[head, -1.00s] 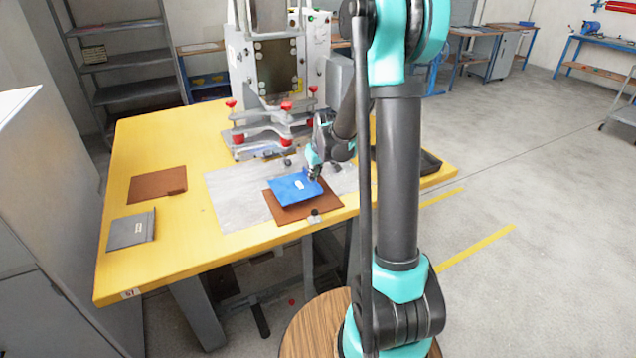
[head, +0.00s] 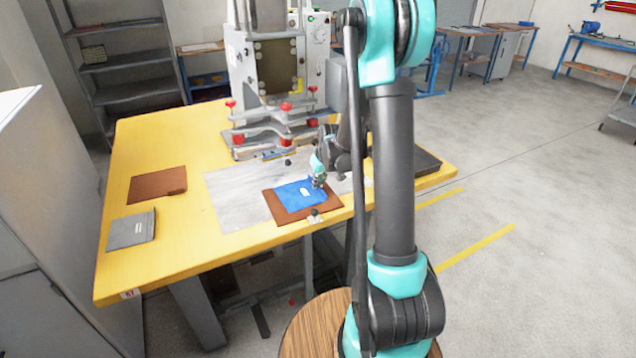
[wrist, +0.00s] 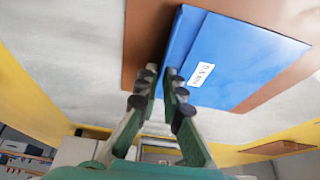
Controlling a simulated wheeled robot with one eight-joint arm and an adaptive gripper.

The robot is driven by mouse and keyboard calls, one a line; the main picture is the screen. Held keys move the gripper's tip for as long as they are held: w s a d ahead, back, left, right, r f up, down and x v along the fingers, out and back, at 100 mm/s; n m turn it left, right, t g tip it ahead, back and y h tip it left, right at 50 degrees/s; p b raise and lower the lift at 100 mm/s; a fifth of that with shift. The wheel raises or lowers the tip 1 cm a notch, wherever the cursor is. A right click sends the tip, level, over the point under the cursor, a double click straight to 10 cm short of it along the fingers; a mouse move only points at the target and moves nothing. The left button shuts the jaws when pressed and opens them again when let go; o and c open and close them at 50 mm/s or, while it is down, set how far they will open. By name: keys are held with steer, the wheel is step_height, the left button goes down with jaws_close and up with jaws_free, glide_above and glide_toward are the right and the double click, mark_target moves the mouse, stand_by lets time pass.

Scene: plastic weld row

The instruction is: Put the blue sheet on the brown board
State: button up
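The blue sheet (head: 291,201) with a small white label lies over the brown board (head: 273,208) on the table and appears to rest on it. Brown margins show around it. In the wrist view the blue sheet (wrist: 235,52) fills the upper right, with the brown board (wrist: 142,40) showing past its left edge. My gripper (head: 317,184) is low at the sheet's right side. In the wrist view my gripper (wrist: 158,76) has its fingertips a little apart at the sheet's near left corner, with a narrow gap between them. The fingertips hide that corner.
A grey mat (head: 232,200) lies left of the board on the yellow table (head: 185,245). Another brown piece (head: 157,184) and a grey folder (head: 131,230) lie at the left. A machine with red knobs (head: 270,85) stands behind. A dark tray (head: 428,162) is at the right.

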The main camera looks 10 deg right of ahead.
steer(key=o, duration=0.3)
steer(key=v, duration=1.2)
steer(key=s+d+f+m, duration=0.1)
steer(key=s+f, duration=0.2)
steer(key=s, duration=1)
steer(key=s+d+f+m+h, duration=0.1)
steer(key=s+f+m, duration=0.1)
steer(key=s, duration=1.1)
steer(key=shift+d+f+m, duration=0.3)
steer(key=shift+d+f, duration=0.05)
steer(key=shift+f, duration=0.3)
